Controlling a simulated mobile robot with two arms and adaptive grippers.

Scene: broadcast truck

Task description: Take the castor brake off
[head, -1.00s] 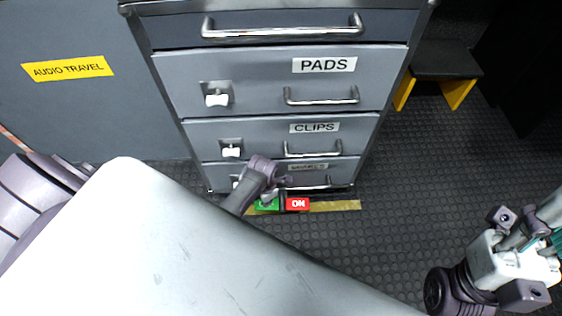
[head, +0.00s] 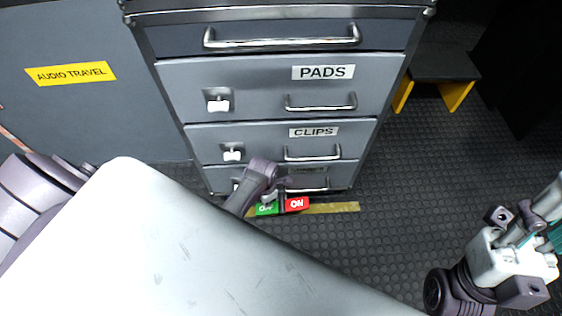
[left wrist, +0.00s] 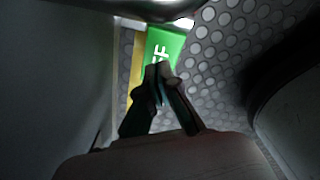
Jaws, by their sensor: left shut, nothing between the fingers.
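The castor brake is a rocker pedal at the foot of the drawer cabinet, with a green OFF end (head: 266,209) on the left and a red ON end (head: 297,204) on the right. My left gripper (head: 270,193) is shut and empty, right over the green end in the head view. In the left wrist view, the closed fingertips (left wrist: 162,72) overlap the green plate (left wrist: 163,45) and hide part of its lettering. I cannot tell whether they touch it. My right gripper (head: 538,235) is at the lower right, far from the pedal, its fingers partly cut off.
The grey drawer cabinet (head: 230,75) stands against a wall, with protruding handles and white latches. A yellow strip (head: 335,207) lies on the studded floor by the pedal. A black step with yellow legs (head: 445,65) stands at the right. The floor between is clear.

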